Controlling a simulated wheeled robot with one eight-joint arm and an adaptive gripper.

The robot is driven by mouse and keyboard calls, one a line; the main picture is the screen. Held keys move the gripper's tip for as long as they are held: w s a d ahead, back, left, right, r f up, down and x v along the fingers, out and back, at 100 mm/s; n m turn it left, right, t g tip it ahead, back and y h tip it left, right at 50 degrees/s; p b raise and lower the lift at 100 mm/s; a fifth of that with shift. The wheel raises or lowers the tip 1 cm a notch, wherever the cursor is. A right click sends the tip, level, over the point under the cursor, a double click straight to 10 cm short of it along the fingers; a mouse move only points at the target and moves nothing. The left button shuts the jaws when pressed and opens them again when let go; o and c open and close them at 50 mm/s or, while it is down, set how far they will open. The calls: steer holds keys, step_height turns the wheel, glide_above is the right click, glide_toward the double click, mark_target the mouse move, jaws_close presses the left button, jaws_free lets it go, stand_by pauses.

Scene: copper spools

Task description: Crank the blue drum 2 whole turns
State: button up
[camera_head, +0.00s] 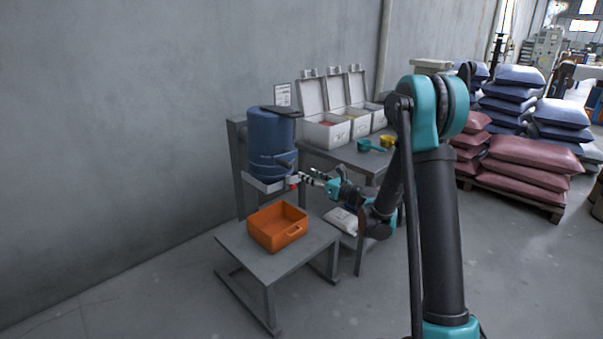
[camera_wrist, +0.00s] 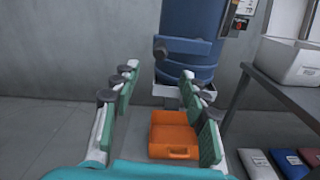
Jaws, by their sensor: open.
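The blue drum (camera_head: 268,148) stands upright on a grey stand against the wall, with a dark bar across its top. It fills the upper middle of the wrist view (camera_wrist: 190,30). A dark knob (camera_wrist: 160,48) sticks out from a blue band on the drum's front; it also shows in the head view (camera_head: 285,163). My gripper (camera_head: 311,177) is just right of the drum's lower part. In the wrist view its fingers (camera_wrist: 160,78) are spread apart and empty, with the knob ahead between their tips, apart from them.
An orange bin (camera_head: 262,228) sits on a low grey table (camera_head: 235,242) below the drum. A taller table behind my gripper holds white lidded boxes (camera_head: 325,133) and a teal scoop (camera_head: 370,146). A white bag (camera_head: 340,219) lies beneath. Stacked sacks (camera_head: 525,163) stand at right.

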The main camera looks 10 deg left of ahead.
mark_target(291, 167)
steer(key=s+d+n, duration=0.3)
steer(key=x, duration=1.7)
steer(key=shift+w, duration=0.35)
jaws_close()
